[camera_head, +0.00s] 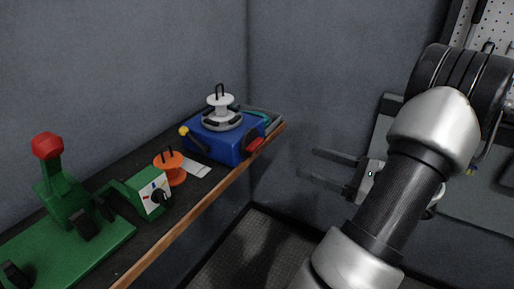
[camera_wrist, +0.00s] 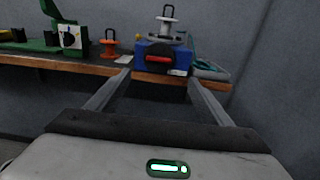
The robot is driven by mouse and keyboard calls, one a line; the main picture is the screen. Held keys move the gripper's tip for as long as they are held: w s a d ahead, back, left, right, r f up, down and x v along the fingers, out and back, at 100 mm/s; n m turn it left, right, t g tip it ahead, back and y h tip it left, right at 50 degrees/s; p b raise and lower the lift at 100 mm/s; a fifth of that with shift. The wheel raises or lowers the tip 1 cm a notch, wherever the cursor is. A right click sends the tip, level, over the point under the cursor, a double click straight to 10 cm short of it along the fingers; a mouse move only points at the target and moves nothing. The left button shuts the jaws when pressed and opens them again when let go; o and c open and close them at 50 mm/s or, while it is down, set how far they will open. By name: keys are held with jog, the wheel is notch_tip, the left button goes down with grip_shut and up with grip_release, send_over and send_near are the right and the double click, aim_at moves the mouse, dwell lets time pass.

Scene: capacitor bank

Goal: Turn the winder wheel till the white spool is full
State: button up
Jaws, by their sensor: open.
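A blue box (camera_head: 218,142) stands on the shelf near its far end. A white spool (camera_head: 220,104) sits upright on top of it, with a dark handle loop above. Beneath the spool is a grey disc with dark parts (camera_head: 222,121), perhaps the winder wheel. I see no clear winding on the spool. The box also shows in the wrist view (camera_wrist: 150,55), with the white spool (camera_wrist: 167,24) above. My gripper (camera_head: 309,162) is open and empty, apart from the box and to its right. In the wrist view the fingers (camera_wrist: 158,78) point towards the box.
A red-and-black part (camera_head: 254,143) is on the box's front, and a yellow knob (camera_head: 184,131) at its left. An orange spool (camera_head: 171,167), a white card (camera_head: 197,168) and a green machine with a red knob (camera_head: 47,146) share the shelf. A wooden edge (camera_head: 190,215) runs along its front.

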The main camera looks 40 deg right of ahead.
aim_at(258, 144)
jog(key=b+x, duration=0.2)
jog(key=x, duration=1.4)
jog(key=shift+w+a, duration=0.15)
jog(key=c, duration=1)
jog(key=shift+r, duration=0.1)
jog(key=shift+c, duration=0.2)
jog(key=shift+r+p, duration=0.1)
jog(key=shift+p, duration=0.4)
